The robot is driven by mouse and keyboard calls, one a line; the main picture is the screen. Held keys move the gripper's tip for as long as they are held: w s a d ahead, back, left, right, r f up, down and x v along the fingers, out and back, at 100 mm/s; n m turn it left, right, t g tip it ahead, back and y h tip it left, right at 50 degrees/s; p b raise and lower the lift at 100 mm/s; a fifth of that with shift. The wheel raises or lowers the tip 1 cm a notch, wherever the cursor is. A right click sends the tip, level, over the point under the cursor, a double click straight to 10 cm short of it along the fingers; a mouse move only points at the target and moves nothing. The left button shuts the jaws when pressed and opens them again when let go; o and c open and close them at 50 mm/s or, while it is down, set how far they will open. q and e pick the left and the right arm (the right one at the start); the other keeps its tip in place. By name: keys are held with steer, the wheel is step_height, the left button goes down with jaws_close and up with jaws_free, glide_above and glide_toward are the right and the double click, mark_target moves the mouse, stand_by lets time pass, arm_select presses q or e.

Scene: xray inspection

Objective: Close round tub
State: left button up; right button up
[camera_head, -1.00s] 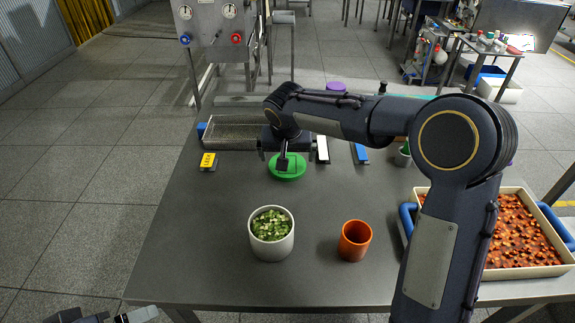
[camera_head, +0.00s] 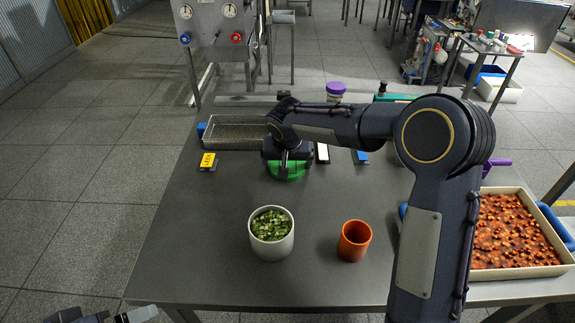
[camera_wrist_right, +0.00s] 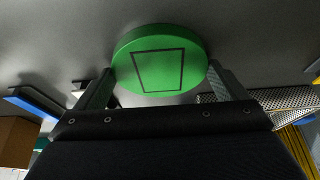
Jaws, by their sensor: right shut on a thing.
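The round tub (camera_head: 271,243) is white and stands upright on the table, open at the top, with chopped green pieces (camera_head: 271,225) inside. The green round lid (camera_head: 287,174) is farther back, partly hidden by my right gripper (camera_head: 289,163). In the right wrist view the lid (camera_wrist_right: 160,45) shows a dark square outline and sits between the two fingers of my right gripper (camera_wrist_right: 163,72), which is shut on its sides. I cannot tell whether the lid still touches the table. My left gripper (camera_head: 135,315) shows only partly at the bottom left, away from the tub.
An orange cup (camera_head: 354,240) stands right of the tub. A tray of orange-red pieces (camera_head: 520,271) is at the right. A mesh-like tray (camera_head: 232,144), a yellow-labelled block (camera_head: 208,161) and a purple-lidded jar (camera_head: 336,92) are at the back. The table's left front is clear.

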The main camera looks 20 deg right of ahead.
steer(key=shift+r, duration=0.1)
steer(key=shift+r, duration=0.25)
step_height(320, 180, up, 2)
steer(key=shift+r, duration=0.1)
steer(key=s+r, duration=0.2)
steer(key=r, duration=0.1)
steer(key=s+r, duration=0.2)
steer(key=shift+d+r, duration=0.1)
steer(key=shift+d, duration=0.1)
steer(key=s+d+r, duration=0.1)
steer(key=s+r, duration=0.4)
steer(key=s, duration=0.5)
steer(key=shift+b, duration=0.45)
steer(key=shift+d, duration=0.1)
